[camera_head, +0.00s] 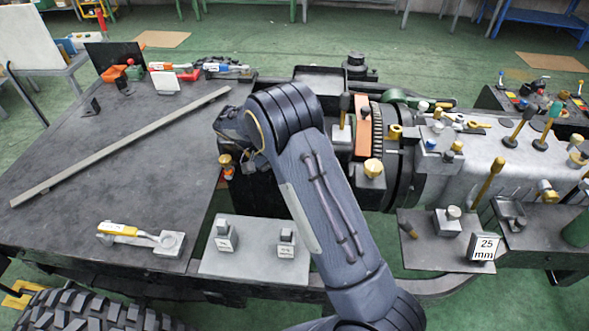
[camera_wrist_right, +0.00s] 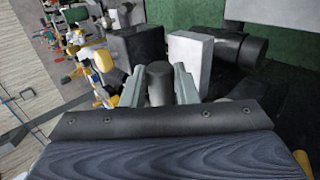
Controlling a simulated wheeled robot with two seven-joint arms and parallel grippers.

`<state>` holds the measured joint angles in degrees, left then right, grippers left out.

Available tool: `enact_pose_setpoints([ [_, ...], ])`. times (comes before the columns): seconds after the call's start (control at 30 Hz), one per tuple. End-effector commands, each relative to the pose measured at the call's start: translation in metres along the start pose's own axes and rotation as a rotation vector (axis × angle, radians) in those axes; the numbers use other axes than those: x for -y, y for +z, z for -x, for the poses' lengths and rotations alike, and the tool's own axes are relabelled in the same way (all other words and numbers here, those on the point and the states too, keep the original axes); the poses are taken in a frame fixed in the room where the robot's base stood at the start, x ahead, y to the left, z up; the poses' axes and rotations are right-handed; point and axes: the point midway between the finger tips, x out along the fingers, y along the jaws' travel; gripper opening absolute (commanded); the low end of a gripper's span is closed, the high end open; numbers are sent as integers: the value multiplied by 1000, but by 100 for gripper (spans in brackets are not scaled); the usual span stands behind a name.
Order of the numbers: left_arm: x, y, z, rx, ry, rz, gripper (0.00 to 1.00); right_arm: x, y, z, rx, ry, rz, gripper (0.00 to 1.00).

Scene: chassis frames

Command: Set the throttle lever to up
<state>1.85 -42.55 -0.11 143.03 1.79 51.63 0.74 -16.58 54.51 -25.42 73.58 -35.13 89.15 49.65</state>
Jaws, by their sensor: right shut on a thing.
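In the right wrist view my right gripper (camera_wrist_right: 159,78) is shut on a dark cylindrical knob (camera_wrist_right: 157,90), with one pale finger on each side. I cannot tell for certain whether this knob belongs to the throttle lever, as no label shows. In the head view my right arm reaches up from the bottom, and its wrist end is over the left end of the machine. The fingers and the held knob are mostly hidden there. A gold knob with an orange part (camera_head: 227,162) stands just below the wrist. My left gripper is not in view.
A dark table (camera_head: 120,160) with a long grey bar (camera_head: 120,145) lies left. A lever with a yellow handle (camera_head: 125,231) sits at its front. Two small blocks (camera_head: 224,236) (camera_head: 287,243) stand on a grey plate. Several upright levers (camera_head: 520,125) crowd the machine at right.

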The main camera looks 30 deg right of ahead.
Motion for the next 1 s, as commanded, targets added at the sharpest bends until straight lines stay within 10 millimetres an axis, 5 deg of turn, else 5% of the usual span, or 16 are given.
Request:
enact_pose_setpoints([
  [0.5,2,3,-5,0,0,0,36,8,0,28,-5,444,0,0],
  [1.0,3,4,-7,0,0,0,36,14,0,39,-3,617,0,0],
])
